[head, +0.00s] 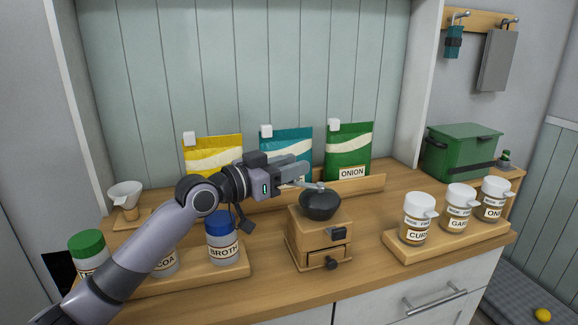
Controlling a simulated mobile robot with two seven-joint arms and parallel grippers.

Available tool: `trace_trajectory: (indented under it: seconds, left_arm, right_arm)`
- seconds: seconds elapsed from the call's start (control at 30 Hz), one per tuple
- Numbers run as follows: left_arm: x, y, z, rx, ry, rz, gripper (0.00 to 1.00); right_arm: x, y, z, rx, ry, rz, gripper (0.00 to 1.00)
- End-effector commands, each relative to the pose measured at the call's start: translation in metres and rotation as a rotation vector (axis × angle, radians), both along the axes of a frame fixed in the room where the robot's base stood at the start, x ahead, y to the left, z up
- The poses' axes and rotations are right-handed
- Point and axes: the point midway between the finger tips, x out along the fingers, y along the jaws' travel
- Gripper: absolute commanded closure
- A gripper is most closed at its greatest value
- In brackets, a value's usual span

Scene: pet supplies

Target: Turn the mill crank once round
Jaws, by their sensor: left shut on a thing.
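The mill (319,246) is a wooden box with a small front drawer and a dark round top (319,205). It stands upright on the wooden counter, in the middle of the head view. A thin grey crank arm (313,187) shows over the dark top. My left gripper (305,177) reaches in from the left, above the mill, and is shut at the crank. Its fingers hide the crank's handle end. My right gripper is not in view.
Yellow, teal and green bags (349,150) stand behind the mill. Jars (223,243) on a tray are at the left, under my arm. Spice jars (461,208) stand on a tray (450,245) at the right. A green box (461,150) is at the back right.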

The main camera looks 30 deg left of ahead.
Motion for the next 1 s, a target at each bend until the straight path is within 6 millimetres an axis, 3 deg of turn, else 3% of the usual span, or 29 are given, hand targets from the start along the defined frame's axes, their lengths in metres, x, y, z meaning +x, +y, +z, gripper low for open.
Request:
trace_trajectory:
  seconds: [0.27, 0.3, 0.37, 0.8, 1.0]
  left_arm:
    - [0.000, -0.001, 0.000, 0.000, 0.000, -0.002, 1.00]
    - [0.000, -0.001, 0.000, 0.000, 0.000, -0.002, 0.62]
    - [0.000, -0.001, 0.000, 0.000, 0.000, -0.002, 0.46]
    - [0.000, 0.000, 0.002, 0.001, 0.000, -0.001, 0.46]
    - [0.000, 0.000, 0.028, 0.002, -0.005, -0.001, 0.46]
  right_arm:
    - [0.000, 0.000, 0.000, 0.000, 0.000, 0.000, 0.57]
    - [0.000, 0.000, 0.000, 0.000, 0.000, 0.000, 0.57]
    - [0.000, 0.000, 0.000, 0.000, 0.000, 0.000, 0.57]
    - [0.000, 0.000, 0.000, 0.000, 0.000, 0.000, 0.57]
    - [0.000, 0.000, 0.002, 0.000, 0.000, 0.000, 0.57]
